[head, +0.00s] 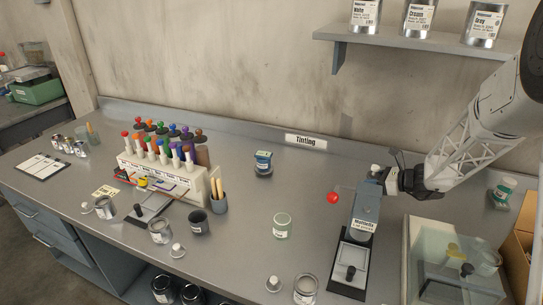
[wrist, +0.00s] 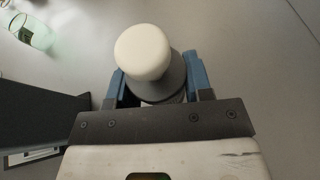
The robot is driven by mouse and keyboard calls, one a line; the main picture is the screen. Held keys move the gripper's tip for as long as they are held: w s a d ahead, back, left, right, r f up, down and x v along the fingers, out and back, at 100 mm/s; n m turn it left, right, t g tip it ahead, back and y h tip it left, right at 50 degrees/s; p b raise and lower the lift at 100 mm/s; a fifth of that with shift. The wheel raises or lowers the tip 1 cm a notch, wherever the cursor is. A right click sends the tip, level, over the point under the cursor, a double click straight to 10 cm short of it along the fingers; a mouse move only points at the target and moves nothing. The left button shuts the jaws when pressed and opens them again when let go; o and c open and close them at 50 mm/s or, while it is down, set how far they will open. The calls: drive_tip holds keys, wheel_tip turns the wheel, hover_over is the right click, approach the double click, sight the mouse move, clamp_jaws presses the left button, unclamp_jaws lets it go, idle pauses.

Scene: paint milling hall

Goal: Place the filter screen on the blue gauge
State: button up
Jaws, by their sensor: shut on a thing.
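My gripper (head: 380,180) is at the right, above the bench. In the wrist view its blue fingers (wrist: 156,90) are shut on a piece with a round cream knob (wrist: 143,52) and a grey round body. The knob also shows in the head view (head: 375,168). I cannot tell if this piece is the filter screen; its lower part is hidden. A blue-grey block with a label (head: 365,213) stands just below the gripper and may be the blue gauge. A small blue-topped item (head: 263,163) stands further left at the back.
Similar white-knobbed pieces lie at the front (head: 178,250). A red disc (head: 332,197) is left of the block. A green-tinted glass (head: 282,226), a bottle rack (head: 165,175) and a clear case (head: 440,255) stand around.

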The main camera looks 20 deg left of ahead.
drive_tip(key=s+a+r+n+g, duration=0.1)
drive_tip(key=s+a+r, duration=0.2)
drive_tip(key=a, duration=0.7)
drive_tip(key=s+a+r+g, duration=0.1)
drive_tip(key=s+a+r, duration=0.1)
drive_tip(key=a, duration=0.9)
drive_tip(key=s+a+r+n+g, duration=0.1)
drive_tip(key=s+a+r, duration=0.2)
drive_tip(key=a, duration=0.8)
drive_tip(key=shift+s+a+r+n, duration=0.15)
drive_tip(key=shift+s+r+n, duration=0.15)
drive_tip(key=shift+s, duration=0.4)
drive_tip(key=shift+w, duration=0.1)
hover_over(263, 154)
drive_tip(key=shift+w+f+y, duration=0.15)
drive_tip(key=shift+f+y, duration=0.15)
drive_tip(key=shift+f, duration=0.45)
drive_tip(key=shift+f, duration=1.75)
drive_tip(key=shift+f, duration=0.1)
drive_tip(key=o, duration=1.1)
drive_tip(key=shift+c, duration=0.2)
